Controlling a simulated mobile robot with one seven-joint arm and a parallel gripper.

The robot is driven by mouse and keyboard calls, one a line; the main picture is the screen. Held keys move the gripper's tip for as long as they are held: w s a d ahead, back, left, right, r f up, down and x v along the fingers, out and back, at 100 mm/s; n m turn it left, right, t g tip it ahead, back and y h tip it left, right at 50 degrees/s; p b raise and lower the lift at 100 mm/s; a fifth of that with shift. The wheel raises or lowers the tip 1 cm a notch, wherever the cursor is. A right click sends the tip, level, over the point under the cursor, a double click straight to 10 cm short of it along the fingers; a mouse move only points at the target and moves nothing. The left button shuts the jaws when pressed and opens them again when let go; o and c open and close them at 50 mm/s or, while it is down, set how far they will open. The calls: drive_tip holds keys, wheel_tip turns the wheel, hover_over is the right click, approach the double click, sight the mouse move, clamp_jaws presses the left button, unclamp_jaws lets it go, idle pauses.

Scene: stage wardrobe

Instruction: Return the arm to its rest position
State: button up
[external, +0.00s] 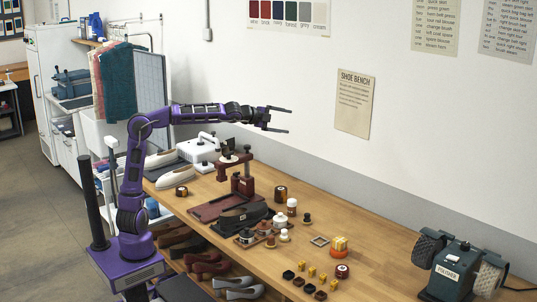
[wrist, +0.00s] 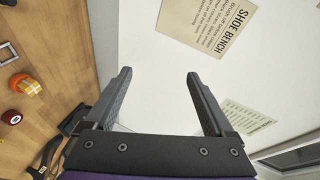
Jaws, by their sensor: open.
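My purple arm stands at the left of the bench in the external view, bent at the elbow and reaching level to the right. My gripper (external: 277,119) is open and empty, held high above the bench near the wall. In the wrist view my gripper (wrist: 158,88) shows its two dark fingers wide apart with only the white wall between and beyond them. Nothing touches the fingers.
The wooden bench (external: 377,255) holds a dark red press (external: 236,165), several small jars and tins, a yellow-orange item (external: 339,244) and a polisher (external: 457,270). A shoe bench sign (external: 355,104) hangs on the wall right of my gripper. Shoes lie below the bench.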

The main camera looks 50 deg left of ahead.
drive_tip(key=s+a+r+n+t, duration=0.1)
drive_tip(key=s+r+n+t, duration=0.1)
drive_tip(key=r, duration=0.6)
drive_tip(key=shift+s+a+n+t+y+p, duration=0.3)
drive_tip(key=shift+s+a+n+y+p, duration=0.1)
drive_tip(key=shift+s+n, duration=0.25)
